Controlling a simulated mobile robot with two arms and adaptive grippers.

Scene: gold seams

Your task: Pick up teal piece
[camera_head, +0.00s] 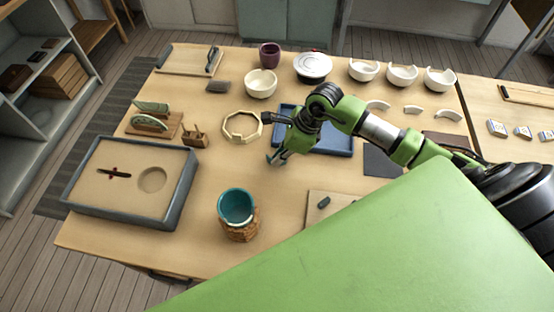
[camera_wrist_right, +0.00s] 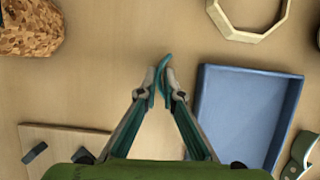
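The teal piece (camera_wrist_right: 163,72) is a small curved shard. In the right wrist view it stands between the fingertips of my right gripper (camera_wrist_right: 163,88), which are closed together on it. In the head view the right gripper (camera_head: 279,155) points down over the table, left of the blue tray, with a bit of teal at its tips. I cannot tell whether the piece still touches the table. A teal bowl (camera_head: 237,204) sits in a cork-like holder (camera_head: 240,231) at the table's front; the holder also shows in the right wrist view (camera_wrist_right: 30,25). My left gripper is not in view.
The blue tray (camera_wrist_right: 245,115) lies right beside the gripper. A wooden octagonal ring (camera_head: 242,126) lies behind left. A sand tray (camera_head: 120,205) fills the left front. A board with dark pieces (camera_head: 318,206) is near the front. White bowls (camera_head: 401,76) stand at the back.

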